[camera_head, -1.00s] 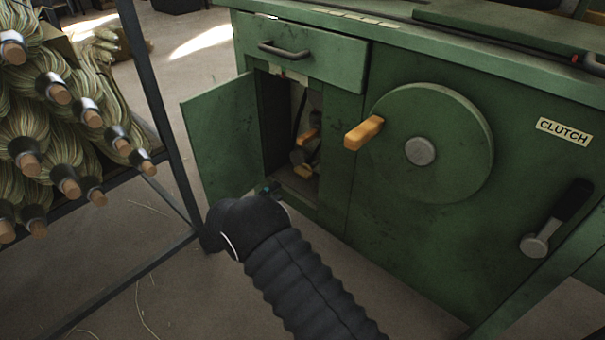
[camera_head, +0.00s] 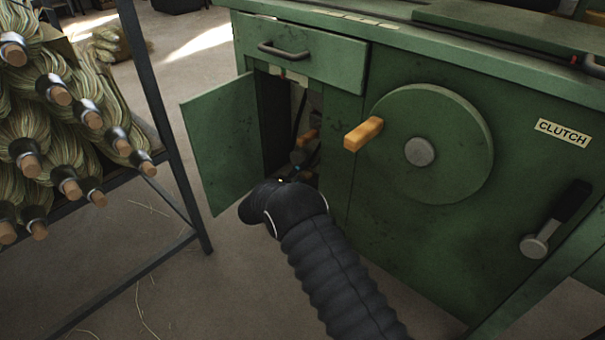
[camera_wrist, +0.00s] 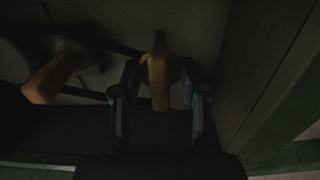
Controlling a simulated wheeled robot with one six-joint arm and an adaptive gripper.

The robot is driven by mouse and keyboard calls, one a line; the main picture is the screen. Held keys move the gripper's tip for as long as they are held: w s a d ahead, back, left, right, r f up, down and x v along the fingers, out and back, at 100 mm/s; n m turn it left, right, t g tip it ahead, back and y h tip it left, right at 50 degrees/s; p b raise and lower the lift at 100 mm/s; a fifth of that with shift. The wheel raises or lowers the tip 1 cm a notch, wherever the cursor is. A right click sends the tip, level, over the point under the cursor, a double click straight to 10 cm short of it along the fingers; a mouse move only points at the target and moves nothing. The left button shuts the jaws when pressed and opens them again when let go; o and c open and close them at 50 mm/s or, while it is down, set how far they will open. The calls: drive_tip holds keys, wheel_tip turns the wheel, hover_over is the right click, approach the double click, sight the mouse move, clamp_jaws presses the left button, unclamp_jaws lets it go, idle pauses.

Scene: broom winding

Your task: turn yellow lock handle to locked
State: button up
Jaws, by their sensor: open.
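The yellow lock handle (camera_wrist: 159,80) shows in the dim wrist view inside the cabinet. It stands between the two fingers of my gripper (camera_wrist: 158,105), which are open on either side of it. I cannot tell whether either finger touches it. A second yellow-orange handle (camera_wrist: 50,78) lies to the left, tilted. In the head view a yellow handle (camera_head: 307,137) shows inside the open cabinet compartment. My gripper is mostly hidden there behind my black arm, at the compartment opening.
The open green door (camera_head: 219,143) stands left of the compartment. Right of it are a green wheel with an orange knob (camera_head: 363,134) and a clutch lever (camera_head: 556,219). A rack of brooms (camera_head: 65,130) stands at the left. The cabinet wall (camera_wrist: 270,75) is close at the right.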

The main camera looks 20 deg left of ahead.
drive_tip(key=c, duration=0.8)
drive_tip(key=shift+f+n+b, duration=0.15)
drive_tip(key=shift+n+b, duration=0.15)
drive_tip(key=shift+b, duration=0.1)
drive_tip(key=n+b, duration=0.2)
drive_tip(key=shift+n, duration=0.3)
drive_tip(key=n+b, duration=0.1)
drive_tip(key=n, duration=0.2)
drive_tip(key=shift+n+b, duration=0.35)
drive_tip(key=shift+n, duration=0.05)
drive_tip(key=n, duration=0.8)
drive_tip(key=shift+n, duration=0.6)
